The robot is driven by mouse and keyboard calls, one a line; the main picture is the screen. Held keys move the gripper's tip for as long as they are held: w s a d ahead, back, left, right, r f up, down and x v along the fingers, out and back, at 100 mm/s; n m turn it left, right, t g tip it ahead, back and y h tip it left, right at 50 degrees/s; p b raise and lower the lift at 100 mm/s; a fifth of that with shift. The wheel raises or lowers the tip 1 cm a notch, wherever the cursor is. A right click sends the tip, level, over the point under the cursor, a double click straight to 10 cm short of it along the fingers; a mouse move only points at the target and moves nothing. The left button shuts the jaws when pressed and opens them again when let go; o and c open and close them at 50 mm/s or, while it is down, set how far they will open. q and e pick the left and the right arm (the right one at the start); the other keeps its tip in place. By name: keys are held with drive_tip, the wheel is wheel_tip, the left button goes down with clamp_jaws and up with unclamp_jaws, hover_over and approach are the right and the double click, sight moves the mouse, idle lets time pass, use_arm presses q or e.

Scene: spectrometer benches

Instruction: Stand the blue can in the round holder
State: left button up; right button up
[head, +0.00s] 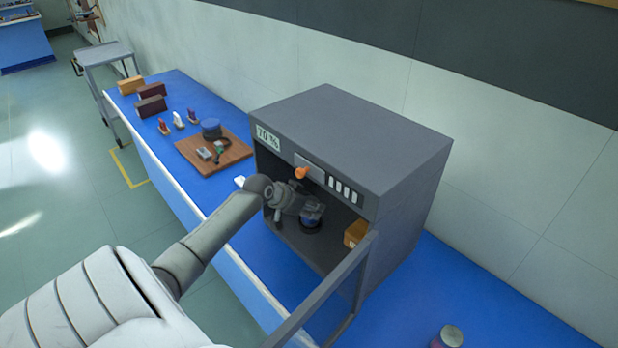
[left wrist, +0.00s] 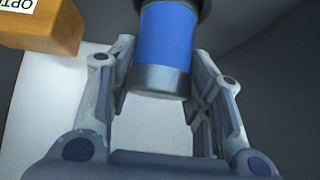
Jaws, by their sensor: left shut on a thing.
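The blue can (left wrist: 165,38) has a blue band and a grey end, and it stands between the two fingers of my left gripper (left wrist: 160,95) in the left wrist view. In the head view my left gripper (head: 312,208) is inside the grey cabinet (head: 350,125), shut on the can. A dark round holder (head: 310,226) shows just below the gripper. In the left wrist view a dark ring (left wrist: 205,8) surrounds the can's far end at the top edge; how deep the can sits is hidden. My right gripper is out of view.
The cabinet's door (head: 325,290) stands open towards me. An orange-brown box (head: 355,233) is inside, right of the holder. A wooden board (head: 200,165) with small items lies on the blue bench to the left. Another can (head: 448,337) stands at the lower right.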

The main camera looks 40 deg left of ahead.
use_arm(q)
drive_tip(key=shift+f+b, duration=0.45)
drive_tip(key=shift+f, duration=0.2)
drive_tip(key=o, duration=0.8)
drive_tip(key=shift+p+v, duration=0.95)
drive_tip(key=shift+p, duration=0.15)
drive_tip(key=p+v, duration=0.5)
drive_tip(key=v, duration=0.4)
drive_tip(key=shift+s, duration=0.1)
